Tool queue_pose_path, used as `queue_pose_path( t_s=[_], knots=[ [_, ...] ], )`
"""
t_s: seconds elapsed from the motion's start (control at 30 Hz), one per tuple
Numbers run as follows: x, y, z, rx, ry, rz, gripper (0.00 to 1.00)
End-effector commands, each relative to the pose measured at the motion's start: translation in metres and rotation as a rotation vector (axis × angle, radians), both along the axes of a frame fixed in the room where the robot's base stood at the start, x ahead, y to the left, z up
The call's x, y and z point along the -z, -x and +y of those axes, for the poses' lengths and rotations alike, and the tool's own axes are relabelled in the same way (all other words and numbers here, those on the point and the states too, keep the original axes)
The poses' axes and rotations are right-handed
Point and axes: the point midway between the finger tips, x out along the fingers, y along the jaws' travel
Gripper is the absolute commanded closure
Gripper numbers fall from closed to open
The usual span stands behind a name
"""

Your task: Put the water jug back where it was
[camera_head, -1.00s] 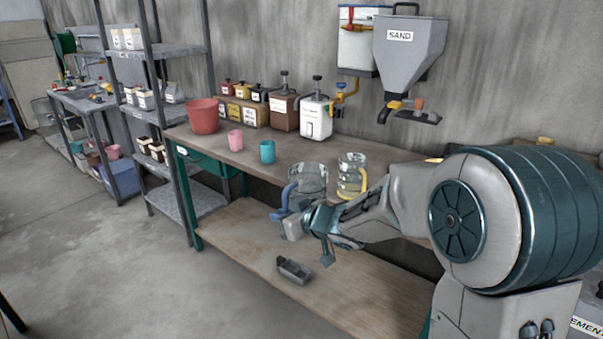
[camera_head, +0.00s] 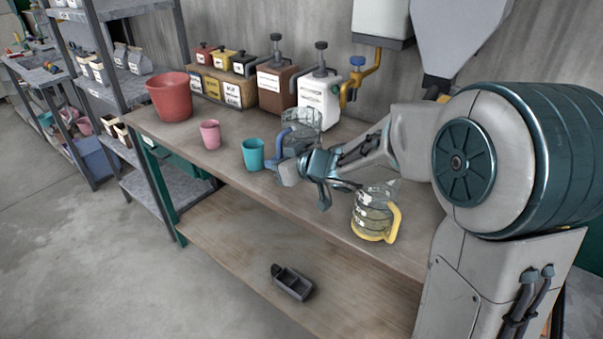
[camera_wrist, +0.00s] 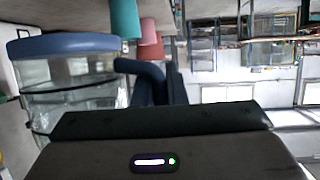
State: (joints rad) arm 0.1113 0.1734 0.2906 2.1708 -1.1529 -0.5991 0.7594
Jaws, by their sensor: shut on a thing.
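A clear jug with a blue handle (camera_head: 304,123) is held by my gripper (camera_head: 287,163) over the workbench (camera_head: 225,166), right of the teal cup. A second clear jug with a yellow handle (camera_head: 373,212) stands upright on the bench, nearer the front and to the right.
A teal cup (camera_head: 254,154), a pink cup (camera_head: 210,134) and a red bucket (camera_head: 172,97) stand on the bench to the left. Labelled containers and a white pump dispenser (camera_head: 319,105) line the back.

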Motion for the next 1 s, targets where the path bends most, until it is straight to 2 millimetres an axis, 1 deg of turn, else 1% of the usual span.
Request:
queue_pose_path(
  t_s=[0.07,0.3,0.47,0.7,0.8,1.0],
  knots=[
    [0.004,0.000,0.000,-0.001,0.000,0.000,1.00],
    [0.050,0.001,0.002,-0.004,-0.001,0.004,1.00],
    [0.064,0.001,0.002,-0.004,-0.001,0.001,1.00],
    [0.096,0.001,0.001,-0.001,-0.001,0.003,1.00],
    [0.101,0.000,0.000,0.000,0.000,0.000,1.00],
    [0.100,0.000,0.000,0.000,0.000,-0.001,1.00]
  ],
)
